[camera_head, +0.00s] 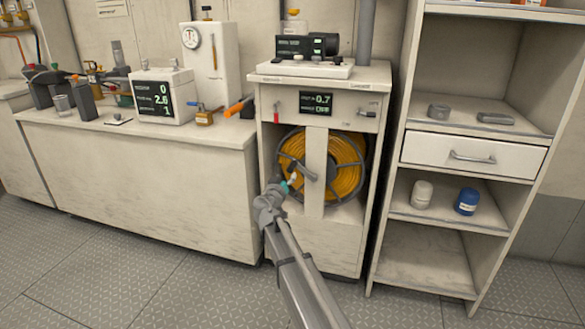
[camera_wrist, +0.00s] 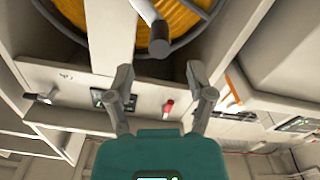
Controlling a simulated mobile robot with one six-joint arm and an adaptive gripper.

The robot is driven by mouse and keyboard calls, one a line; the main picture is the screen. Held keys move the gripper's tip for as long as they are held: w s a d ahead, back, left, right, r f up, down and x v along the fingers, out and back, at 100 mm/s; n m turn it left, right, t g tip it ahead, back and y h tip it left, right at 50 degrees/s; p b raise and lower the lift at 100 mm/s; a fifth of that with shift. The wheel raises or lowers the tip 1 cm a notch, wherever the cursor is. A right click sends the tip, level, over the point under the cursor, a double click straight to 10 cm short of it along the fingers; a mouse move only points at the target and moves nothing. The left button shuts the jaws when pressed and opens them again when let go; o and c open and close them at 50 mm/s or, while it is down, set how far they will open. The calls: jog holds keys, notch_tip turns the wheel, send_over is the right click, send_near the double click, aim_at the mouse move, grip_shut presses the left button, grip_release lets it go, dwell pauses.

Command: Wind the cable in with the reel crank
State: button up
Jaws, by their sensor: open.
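The cable reel holds yellow-orange cable (camera_head: 349,165) in a grey rim inside an open-fronted cabinet (camera_head: 329,250). A pale upright post crosses the reel's front. The reel crank (camera_head: 306,171) is a grey arm at the reel's left part; its dark round-ended handle (camera_wrist: 159,40) shows in the wrist view, pointing towards the camera. My gripper (camera_wrist: 160,73) is open and empty, its fingers spread on either side of the handle's line, with the handle just beyond the tips. In the head view my gripper (camera_head: 292,181) is close to the crank; contact cannot be told.
The cabinet has a red lever (camera_head: 276,115) and a display (camera_head: 316,103) above the reel. A counter (camera_head: 150,150) with instruments stands left. A shelf unit (camera_head: 402,160) with a drawer and two jars stands right. The floor in front is clear.

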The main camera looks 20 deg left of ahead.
aim_at(292, 167)
jog(key=w, duration=0.5)
jog(key=w+a, duration=0.1)
jog(key=w, duration=0.2)
jog(key=shift+w, duration=0.15)
grip_shut()
